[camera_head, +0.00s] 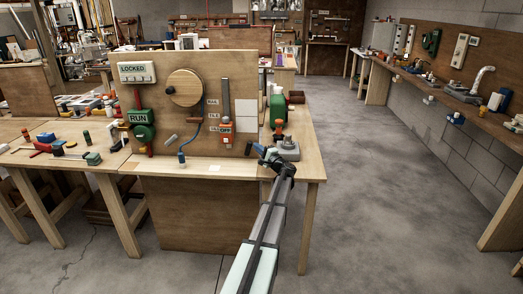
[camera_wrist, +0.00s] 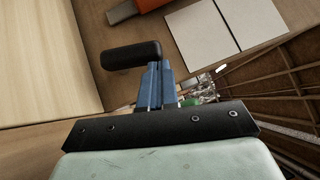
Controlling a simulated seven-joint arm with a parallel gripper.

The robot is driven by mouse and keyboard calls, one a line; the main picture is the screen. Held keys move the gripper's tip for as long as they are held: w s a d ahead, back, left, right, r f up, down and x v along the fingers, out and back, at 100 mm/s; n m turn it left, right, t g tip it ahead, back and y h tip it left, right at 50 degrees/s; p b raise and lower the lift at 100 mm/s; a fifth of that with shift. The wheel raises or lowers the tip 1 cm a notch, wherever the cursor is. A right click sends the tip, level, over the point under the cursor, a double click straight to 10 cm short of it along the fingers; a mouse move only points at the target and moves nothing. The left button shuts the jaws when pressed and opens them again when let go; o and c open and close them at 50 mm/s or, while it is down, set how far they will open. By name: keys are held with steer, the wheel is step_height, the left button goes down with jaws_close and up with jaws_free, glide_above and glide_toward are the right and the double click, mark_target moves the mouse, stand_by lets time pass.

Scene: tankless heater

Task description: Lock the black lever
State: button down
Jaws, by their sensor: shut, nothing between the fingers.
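The black lever (camera_wrist: 131,54) shows in the wrist view as a dark rounded bar in front of the wooden board. In the head view a small dark bar (camera_head: 248,149) at the board's lower right appears to be the same lever. My gripper (camera_wrist: 158,68) has its blue fingers together with nothing between them. The fingertips are right beside the lever's right end; I cannot tell whether they touch. In the head view my gripper (camera_head: 259,149) is at the board's lower right corner, partly crowding the lever from view.
The upright board (camera_head: 215,75) carries a LOCKED sign (camera_head: 137,72), a green RUN valve (camera_head: 142,131), a round wooden disc (camera_head: 185,87) and an orange OFF block (camera_head: 226,134). A grey fitting (camera_head: 288,149) stands on the bench close right of my gripper. The floor at right is clear.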

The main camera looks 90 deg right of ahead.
steer(key=shift+w+r+n+y, duration=0.45)
steer(key=shift+w+r, duration=0.3)
steer(key=shift+w, duration=0.2)
steer(key=shift+s, duration=0.1)
steer(key=s+d+r+v, duration=0.1)
steer(key=s+v, duration=0.1)
steer(key=v, duration=1)
steer(key=shift+s+r, duration=0.2)
steer(key=shift+s, duration=0.05)
steer(key=shift+d, duration=0.1)
